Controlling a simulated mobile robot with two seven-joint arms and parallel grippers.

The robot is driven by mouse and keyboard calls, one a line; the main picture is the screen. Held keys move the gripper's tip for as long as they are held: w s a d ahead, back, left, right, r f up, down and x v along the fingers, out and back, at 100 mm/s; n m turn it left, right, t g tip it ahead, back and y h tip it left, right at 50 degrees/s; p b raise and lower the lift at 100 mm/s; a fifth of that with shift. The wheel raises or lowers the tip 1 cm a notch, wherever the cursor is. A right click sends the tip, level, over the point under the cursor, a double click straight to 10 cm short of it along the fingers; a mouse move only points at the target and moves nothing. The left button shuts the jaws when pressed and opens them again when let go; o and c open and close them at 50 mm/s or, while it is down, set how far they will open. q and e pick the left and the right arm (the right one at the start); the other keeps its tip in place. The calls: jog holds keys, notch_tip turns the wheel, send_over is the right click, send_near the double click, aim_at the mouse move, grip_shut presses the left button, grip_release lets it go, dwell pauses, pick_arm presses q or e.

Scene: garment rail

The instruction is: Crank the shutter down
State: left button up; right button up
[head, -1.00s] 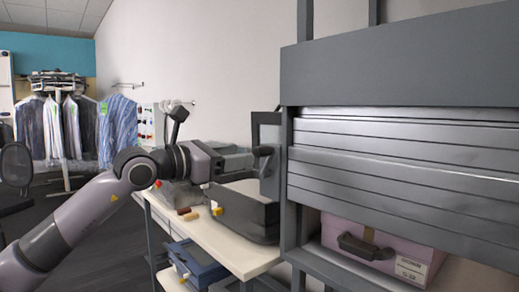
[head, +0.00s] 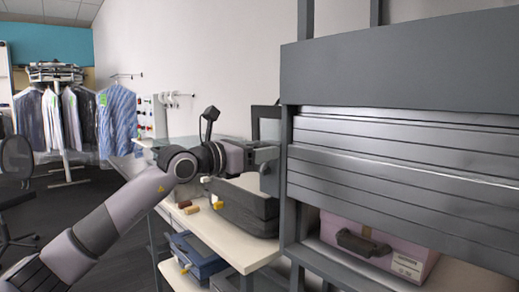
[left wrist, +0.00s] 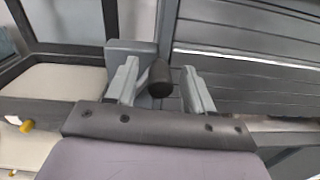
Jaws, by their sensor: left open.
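The grey slatted shutter (head: 400,165) hangs partly lowered in its dark frame, with an open gap below it. The crank's black knob (left wrist: 160,78) shows in the left wrist view, beside the shutter frame. My left gripper (left wrist: 160,88) is open, with one finger on each side of the knob; a gap shows between the knob and each finger. In the head view, my left gripper (head: 266,155) is at the frame's left post and hides the knob. My right gripper is not in view.
A pink box (head: 375,248) with a dark handle sits in the opening under the shutter. A pale table (head: 215,235) with a dark case (head: 245,210) stands left of the frame, under my left arm. A blue box (head: 195,258) is lower down. Garments hang at the far left.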

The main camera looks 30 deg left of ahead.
pick_arm(q)
grip_shut()
jog(key=shift+d+f, duration=0.1)
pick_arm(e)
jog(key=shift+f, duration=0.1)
